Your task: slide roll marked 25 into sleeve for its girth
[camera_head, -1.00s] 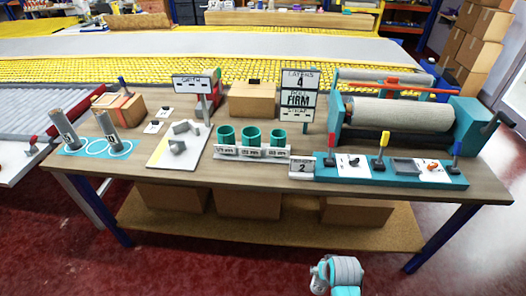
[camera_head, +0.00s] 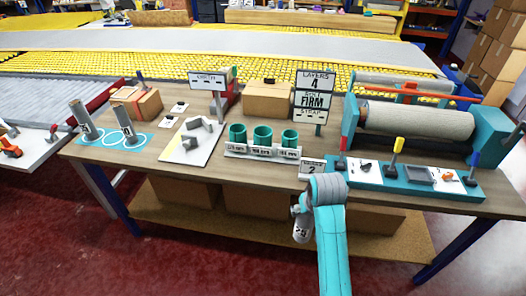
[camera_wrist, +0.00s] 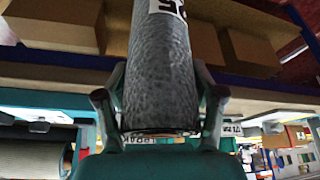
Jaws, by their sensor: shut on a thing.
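My gripper (camera_wrist: 161,98) is shut around a grey textured roll (camera_wrist: 160,70). The roll's white label is cut off at the top of the wrist view. In the head view the held roll (camera_head: 302,226) hangs in front of the table's front edge, slightly tilted, with a label that looks like 25. My arm hides most of the gripper in the head view.
Two other grey rolls (camera_head: 80,118) (camera_head: 123,120) stand on a blue mat (camera_head: 142,139) with ring outlines. A teal winding machine (camera_head: 490,130) fills the table's right. A girth sign (camera_head: 207,79) stands behind.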

